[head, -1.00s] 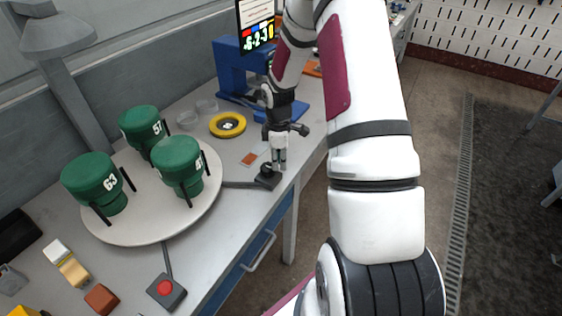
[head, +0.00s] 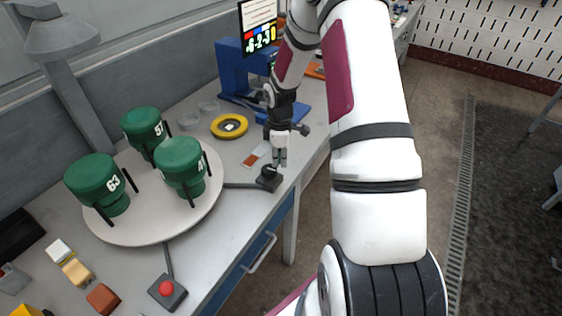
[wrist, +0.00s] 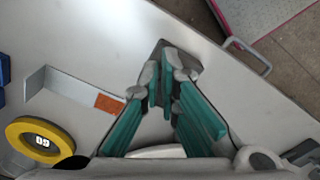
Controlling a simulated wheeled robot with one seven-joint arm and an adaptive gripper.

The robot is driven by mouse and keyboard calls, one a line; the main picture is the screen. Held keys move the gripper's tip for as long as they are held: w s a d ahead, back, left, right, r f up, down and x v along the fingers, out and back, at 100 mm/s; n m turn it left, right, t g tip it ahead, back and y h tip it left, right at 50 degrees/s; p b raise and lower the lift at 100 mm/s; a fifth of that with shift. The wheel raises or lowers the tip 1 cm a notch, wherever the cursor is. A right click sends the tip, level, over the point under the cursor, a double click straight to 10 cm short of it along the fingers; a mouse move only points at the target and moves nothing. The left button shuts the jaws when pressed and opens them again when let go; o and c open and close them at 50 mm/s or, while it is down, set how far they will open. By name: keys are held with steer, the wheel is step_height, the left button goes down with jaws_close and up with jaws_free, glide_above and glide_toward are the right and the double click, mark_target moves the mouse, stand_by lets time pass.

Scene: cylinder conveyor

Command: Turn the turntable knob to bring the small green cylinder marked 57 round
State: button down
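The green cylinder marked 57 (head: 143,127) stands upright at the back of the round pale turntable (head: 140,225). Two other green cylinders stand on it: one marked 63 (head: 92,176) at front left, and one (head: 180,158) at the right whose number I cannot read fully. The small black knob (head: 269,179) sits on a dark base by the table's front edge, right of the turntable.
A red button box (head: 167,291) stands at the front edge. A yellow ring (head: 229,126), clear dishes and a blue machine (head: 232,72) are behind my gripper. Small blocks lie at front left. A cable runs from the knob base to the turntable.

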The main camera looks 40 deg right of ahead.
mark_target(269, 173)
steer(key=r, duration=0.1)
steer(key=r+p, duration=0.1)
steer(key=r, duration=0.2)
steer(key=shift+s+r, duration=0.3)
steer(key=shift+r, duration=0.1)
steer(key=a+f+m+b, duration=0.1)
steer(key=m, duration=0.1)
steer(key=s+a+f+m+b, duration=0.1)
steer(key=f+m, duration=0.1)
steer(key=s+a+f+m+b, duration=0.1)
steer(key=f+m, duration=0.1)
steer(key=shift+f, duration=0.1)
steer(key=shift+s+f, duration=0.15)
steer(key=shift+f, duration=0.3)
stand_by(0.5)
